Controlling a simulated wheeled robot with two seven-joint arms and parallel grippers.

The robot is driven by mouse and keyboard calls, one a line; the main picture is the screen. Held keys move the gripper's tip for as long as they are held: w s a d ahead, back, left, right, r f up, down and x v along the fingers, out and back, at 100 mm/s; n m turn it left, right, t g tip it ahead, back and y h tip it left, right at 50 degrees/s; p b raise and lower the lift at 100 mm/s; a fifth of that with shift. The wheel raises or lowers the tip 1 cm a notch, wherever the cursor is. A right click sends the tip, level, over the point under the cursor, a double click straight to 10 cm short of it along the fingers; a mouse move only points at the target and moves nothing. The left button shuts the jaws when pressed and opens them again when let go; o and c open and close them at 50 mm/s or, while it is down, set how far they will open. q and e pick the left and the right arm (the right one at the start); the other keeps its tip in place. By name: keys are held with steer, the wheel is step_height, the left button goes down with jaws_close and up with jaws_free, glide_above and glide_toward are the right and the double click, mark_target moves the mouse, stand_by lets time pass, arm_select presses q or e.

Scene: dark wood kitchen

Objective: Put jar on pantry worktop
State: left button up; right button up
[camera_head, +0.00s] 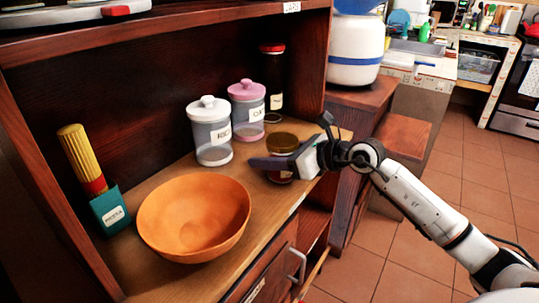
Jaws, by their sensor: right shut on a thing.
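A jar (282,142) with a brownish-gold lid and dark reddish contents is at the right front part of the wooden pantry worktop (262,195). My right gripper (276,163) reaches in from the right and is shut on this jar, its fingers across the jar's side and hiding much of it. The jar looks upright. I cannot tell whether its base touches the worktop or is just above it. My left gripper is not in view.
An orange bowl (195,218) stands at the front of the worktop. A white-lidded canister (211,135), a pink-lidded canister (246,108) and a tall dark red-capped jar (272,85) stand behind. A pasta holder (108,210) is at left. The cabinet side panel (308,60) rises behind my gripper.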

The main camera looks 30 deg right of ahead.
steer(key=o, duration=1.4)
steer(key=shift+f, duration=0.1)
steer(key=shift+r, duration=0.25)
steer(key=shift+s+d, duration=0.1)
steer(key=shift+s, duration=0.15)
steer(key=v, duration=1.1)
steer(key=shift+s+d+r, duration=0.1)
steer(key=shift+s+d, duration=0.05)
steer(key=shift+s, duration=0.05)
